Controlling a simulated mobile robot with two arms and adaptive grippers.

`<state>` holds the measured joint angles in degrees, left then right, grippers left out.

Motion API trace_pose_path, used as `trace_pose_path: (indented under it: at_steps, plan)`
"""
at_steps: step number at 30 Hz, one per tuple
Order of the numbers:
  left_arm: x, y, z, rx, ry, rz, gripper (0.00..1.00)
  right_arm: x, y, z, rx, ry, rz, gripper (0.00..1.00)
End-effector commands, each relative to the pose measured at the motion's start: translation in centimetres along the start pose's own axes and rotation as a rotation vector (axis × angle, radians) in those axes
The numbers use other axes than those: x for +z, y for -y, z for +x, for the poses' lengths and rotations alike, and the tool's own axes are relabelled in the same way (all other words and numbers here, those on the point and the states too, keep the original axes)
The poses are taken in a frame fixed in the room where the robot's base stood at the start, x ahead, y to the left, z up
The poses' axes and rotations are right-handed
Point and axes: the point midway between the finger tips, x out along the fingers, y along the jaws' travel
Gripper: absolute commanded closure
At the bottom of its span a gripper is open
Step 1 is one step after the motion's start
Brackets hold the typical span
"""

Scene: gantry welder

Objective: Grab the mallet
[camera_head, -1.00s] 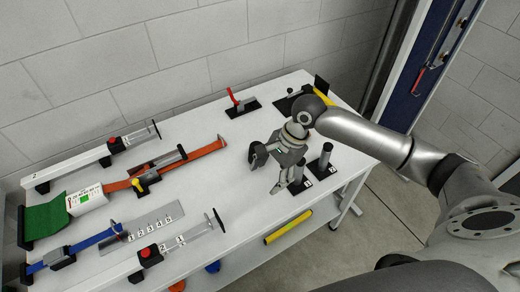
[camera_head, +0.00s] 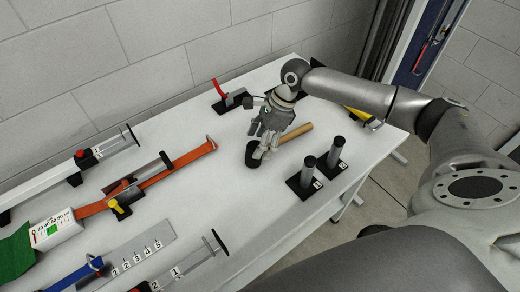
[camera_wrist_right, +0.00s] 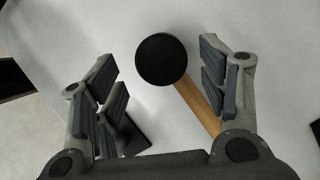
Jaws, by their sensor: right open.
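The mallet has a round black head and a light wooden handle. In the head view the black head (camera_head: 252,154) and handle (camera_head: 297,132) lie on the white table, partly hidden by my right gripper (camera_head: 262,128). In the right wrist view my gripper (camera_wrist_right: 165,88) is open and empty, fingers spread wide. The mallet head (camera_wrist_right: 161,60) shows between and beyond the fingertips. The handle (camera_wrist_right: 199,102) slants down to the right, passing beneath the right finger. I cannot tell the exact gap between gripper and mallet. My left gripper is not in view.
A red-handled clamp (camera_head: 229,98) stands behind. An orange strap tool (camera_head: 160,180) and a numbered plate (camera_head: 137,254) lie left. The table (camera_head: 207,201) is clear in front of the mallet.

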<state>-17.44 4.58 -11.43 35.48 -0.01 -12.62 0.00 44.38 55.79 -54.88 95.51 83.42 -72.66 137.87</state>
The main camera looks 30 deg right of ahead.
Motion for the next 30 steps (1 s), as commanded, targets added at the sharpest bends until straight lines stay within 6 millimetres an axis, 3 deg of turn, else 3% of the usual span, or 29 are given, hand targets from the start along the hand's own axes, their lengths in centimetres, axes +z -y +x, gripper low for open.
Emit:
trace_pose_path:
  at_steps: [3,6,15,23,30]
  plan:
    - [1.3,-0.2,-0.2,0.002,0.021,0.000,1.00,0.0,0.0,0.8,0.000,-0.001,-0.002,0.33]
    - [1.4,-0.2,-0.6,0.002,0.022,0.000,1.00,0.1,-0.1,1.8,0.002,-0.001,-0.001,0.33]
    - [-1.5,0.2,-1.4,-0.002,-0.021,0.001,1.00,0.1,-0.2,5.7,0.000,0.000,-0.002,0.33]
    - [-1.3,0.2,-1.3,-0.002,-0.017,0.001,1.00,0.1,-0.2,6.0,-0.001,-0.001,-0.003,0.33]
    - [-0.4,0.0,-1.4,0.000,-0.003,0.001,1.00,0.1,-0.2,5.9,-0.001,-0.001,-0.003,0.64]
